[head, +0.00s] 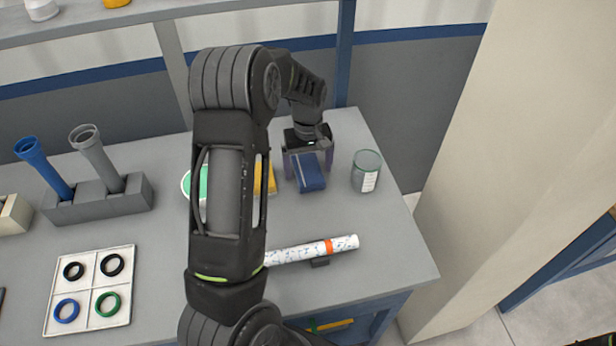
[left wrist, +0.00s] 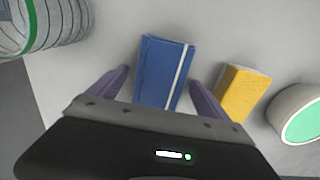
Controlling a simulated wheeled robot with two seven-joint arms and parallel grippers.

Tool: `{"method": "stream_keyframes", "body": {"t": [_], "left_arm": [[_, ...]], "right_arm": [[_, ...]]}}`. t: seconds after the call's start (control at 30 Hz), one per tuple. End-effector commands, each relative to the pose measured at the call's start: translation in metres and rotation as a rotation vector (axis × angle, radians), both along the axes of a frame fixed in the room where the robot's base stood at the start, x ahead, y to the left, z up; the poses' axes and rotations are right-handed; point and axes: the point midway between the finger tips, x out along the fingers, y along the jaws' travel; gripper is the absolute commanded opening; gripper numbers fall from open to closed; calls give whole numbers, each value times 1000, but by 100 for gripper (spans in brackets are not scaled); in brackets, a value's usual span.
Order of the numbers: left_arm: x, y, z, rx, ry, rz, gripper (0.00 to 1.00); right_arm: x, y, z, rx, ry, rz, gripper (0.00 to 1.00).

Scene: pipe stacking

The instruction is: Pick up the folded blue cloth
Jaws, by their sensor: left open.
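The folded blue cloth (head: 311,174) lies on the grey table toward its back right. In the left wrist view the cloth (left wrist: 162,72) shows as a blue rectangle with a white stripe along one side. My left gripper (head: 307,160) is at the cloth, pointing down, with its fingers apart. In the left wrist view its two purple fingers (left wrist: 160,88) stand on either side of the cloth's near end, with no clear grip on it. How high the fingertips are above the table is hard to tell.
A glass jar (head: 366,172) stands just right of the cloth. A yellow sponge (left wrist: 242,92) and a green-topped white container (left wrist: 298,116) are on the other side. A patterned pipe (head: 325,248) lies nearer the front. A pipe rack (head: 100,203) and ring tray (head: 90,290) are left.

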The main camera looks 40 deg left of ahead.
Motion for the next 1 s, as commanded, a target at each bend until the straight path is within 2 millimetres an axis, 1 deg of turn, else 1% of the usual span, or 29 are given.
{"method": "stream_keyframes", "body": {"t": [0.03,0.07,0.67,1.0], "left_arm": [[0,0,-6,0,0,0,89],[0,0,-7,0,0,0,89],[0,0,-5,-1,-1,0,89],[0,0,-5,-1,-1,0,61]], "right_arm": [[0,0,-4,1,-1,1,36],[0,0,-4,1,-1,1,36],[0,0,-3,1,-1,1,36],[0,0,-3,1,-1,1,36]]}}
